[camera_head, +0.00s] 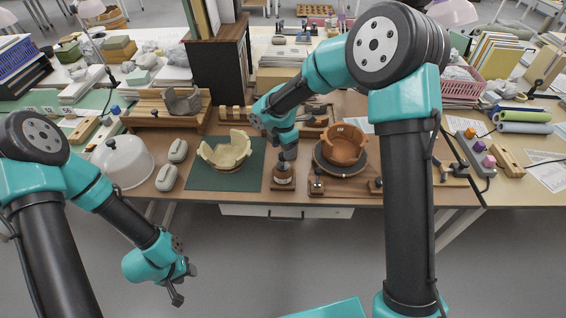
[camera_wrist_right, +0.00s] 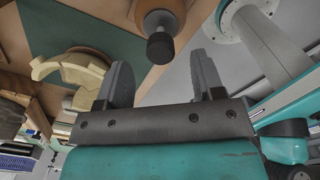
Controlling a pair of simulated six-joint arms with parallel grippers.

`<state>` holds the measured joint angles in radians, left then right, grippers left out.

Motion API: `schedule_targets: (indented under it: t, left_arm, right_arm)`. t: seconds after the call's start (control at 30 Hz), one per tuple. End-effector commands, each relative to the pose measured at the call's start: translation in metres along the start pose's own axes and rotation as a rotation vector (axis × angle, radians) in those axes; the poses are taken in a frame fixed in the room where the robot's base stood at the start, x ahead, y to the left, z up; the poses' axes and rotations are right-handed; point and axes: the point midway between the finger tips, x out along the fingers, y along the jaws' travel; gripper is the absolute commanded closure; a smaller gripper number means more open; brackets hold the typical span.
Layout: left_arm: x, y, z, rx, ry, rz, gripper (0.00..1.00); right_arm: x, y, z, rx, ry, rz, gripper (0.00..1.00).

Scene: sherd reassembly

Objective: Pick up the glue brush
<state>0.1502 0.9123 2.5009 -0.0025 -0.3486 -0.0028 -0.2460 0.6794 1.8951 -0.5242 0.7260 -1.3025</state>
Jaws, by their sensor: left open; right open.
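A brown glue bottle (camera_head: 283,178) with a label stands on a small wooden base at the table's front edge. Its dark upright top, which looks like the glue brush handle (camera_wrist_right: 160,48), shows in the right wrist view. My right gripper (camera_head: 287,154) is open just above the bottle, pointing down. In the right wrist view its two fingers (camera_wrist_right: 160,65) stand apart on either side of the handle's line, with the handle just beyond their tips. No bristles are visible. My left gripper (camera_head: 182,288) is open and empty, hanging in front of the table over the floor.
A cream partial bowl (camera_head: 225,150) sits on a green mat (camera_head: 205,180) left of the bottle. An orange-brown pot (camera_head: 343,146) sits on a dark turntable to the right.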

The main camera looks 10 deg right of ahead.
Motion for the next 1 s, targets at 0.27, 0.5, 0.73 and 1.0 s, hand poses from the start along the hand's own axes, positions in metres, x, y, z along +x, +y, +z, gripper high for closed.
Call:
schedule_targets:
  t: [0.27, 0.5, 0.73, 1.0]
  left_arm:
    - [0.0, 0.0, 0.0, 0.0, 0.0, 0.0, 0.57]
    - [0.0, 0.0, 0.0, 0.0, 0.0, 0.0, 0.57]
    - [0.0, 0.0, 0.0, 0.0, 0.0, 0.0, 0.57]
    - [0.0, 0.0, 0.0, 0.0, 0.0, 0.0, 0.57]
  right_arm:
    - [0.034, -0.001, 0.0, -0.001, 0.0, -0.002, 0.38]
    - [0.036, -0.001, 0.0, 0.0, 0.0, 0.0, 0.38]
    - [0.036, -0.001, 0.0, -0.001, 0.0, 0.0, 0.38]
    - [0.036, -0.001, 0.0, -0.001, 0.0, 0.0, 0.6]
